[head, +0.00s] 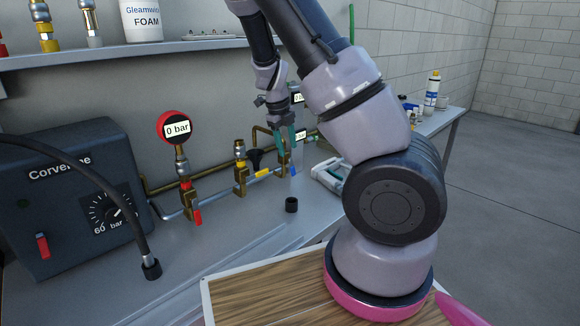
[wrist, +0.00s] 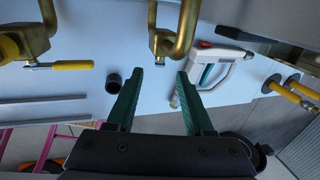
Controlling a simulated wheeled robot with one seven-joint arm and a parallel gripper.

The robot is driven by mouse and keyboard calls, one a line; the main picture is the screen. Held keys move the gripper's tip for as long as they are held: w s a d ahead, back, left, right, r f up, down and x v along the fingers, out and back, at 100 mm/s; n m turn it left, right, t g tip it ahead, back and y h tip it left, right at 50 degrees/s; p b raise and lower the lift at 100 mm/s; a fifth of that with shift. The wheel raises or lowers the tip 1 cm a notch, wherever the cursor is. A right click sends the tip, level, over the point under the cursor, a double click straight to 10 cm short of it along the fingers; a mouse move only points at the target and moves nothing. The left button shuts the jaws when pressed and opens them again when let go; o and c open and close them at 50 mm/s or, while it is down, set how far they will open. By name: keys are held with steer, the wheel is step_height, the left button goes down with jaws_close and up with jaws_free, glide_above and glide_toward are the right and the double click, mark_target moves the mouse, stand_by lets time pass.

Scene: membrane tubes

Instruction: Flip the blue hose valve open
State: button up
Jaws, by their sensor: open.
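The blue valve lever (head: 294,169) hangs down from the brass pipework at the right end of the row in the head view. My gripper (head: 291,146) is pointed down just above it, with its teal fingers apart and empty. In the wrist view my open gripper (wrist: 159,73) has a brass valve end (wrist: 162,43) just ahead of the gap between its fingertips. No blue lever can be made out in the wrist view. I cannot tell whether a finger touches the valve.
A yellow lever (head: 263,173) and a red lever (head: 198,216) sit on valves further left. A red gauge (head: 175,127) reads 0 bar. A black cup-like piece (head: 291,205) stands on the bench in front. A shelf (head: 130,50) runs above.

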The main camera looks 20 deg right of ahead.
mark_target(292, 166)
steer(key=x, duration=0.9)
steer(key=shift+w+d+f, duration=0.1)
steer(key=shift+f, duration=0.2)
jaws_close()
